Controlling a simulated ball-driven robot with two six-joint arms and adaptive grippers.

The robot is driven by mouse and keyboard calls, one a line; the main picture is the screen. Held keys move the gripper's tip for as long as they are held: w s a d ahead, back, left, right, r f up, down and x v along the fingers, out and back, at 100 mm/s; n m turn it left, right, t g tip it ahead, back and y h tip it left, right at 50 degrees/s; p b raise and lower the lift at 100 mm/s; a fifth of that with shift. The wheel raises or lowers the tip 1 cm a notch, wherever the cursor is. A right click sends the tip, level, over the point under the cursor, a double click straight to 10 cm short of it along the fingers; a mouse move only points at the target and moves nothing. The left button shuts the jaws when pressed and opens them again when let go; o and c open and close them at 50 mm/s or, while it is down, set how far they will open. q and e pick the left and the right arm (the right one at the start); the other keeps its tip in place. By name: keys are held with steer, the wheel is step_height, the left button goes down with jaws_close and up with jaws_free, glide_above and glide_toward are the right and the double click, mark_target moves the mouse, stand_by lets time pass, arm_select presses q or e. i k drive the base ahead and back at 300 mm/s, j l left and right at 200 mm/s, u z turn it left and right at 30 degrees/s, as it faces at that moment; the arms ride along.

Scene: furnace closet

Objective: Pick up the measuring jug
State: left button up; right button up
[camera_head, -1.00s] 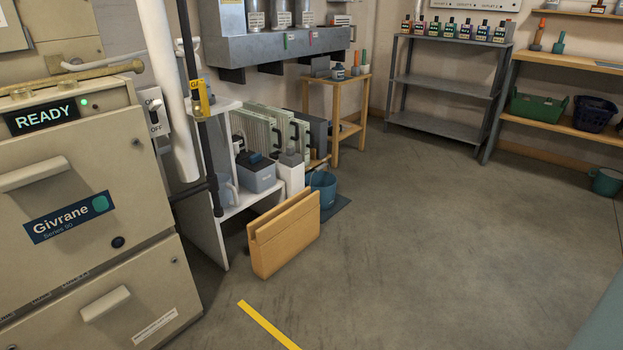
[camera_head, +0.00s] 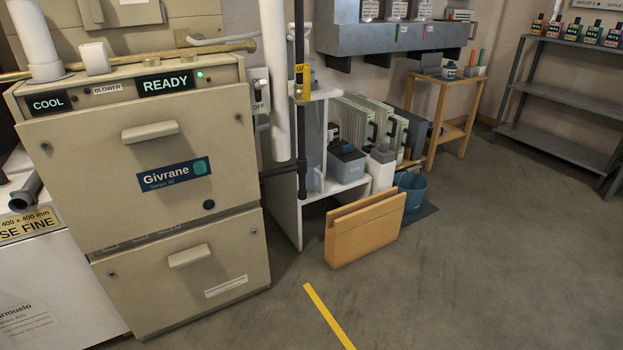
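A pale blue vessel (camera_head: 314,180) that looks like a jug stands on the lower shelf of the white rack (camera_head: 344,189). The dark vertical pipe in front hides part of it, and I cannot tell for sure that it is the measuring jug. A grey-blue box (camera_head: 347,167) stands to its right on the same shelf. Neither of my grippers shows in the head view.
The beige Givrane furnace (camera_head: 145,170) fills the left. A wooden table (camera_head: 438,112) and grey shelves (camera_head: 563,141) stand farther back. The right floor is clear.

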mark_target(314, 178)
steer(key=z, duration=0.85)
steer(key=i+z, duration=0.3)
steer(key=i, duration=1.45)
steer(key=i+u, duration=0.1)
steer(key=i, duration=0.5)
steer(key=i+l, duration=0.15)
steer(key=i, duration=0.4)
steer(key=i+l+u, duration=0.15)
steer(key=i, duration=0.45)
steer(key=i+l, duration=0.1)
steer(key=i, duration=0.45)
steer(key=i+u, duration=0.15)
steer(key=u, duration=4)
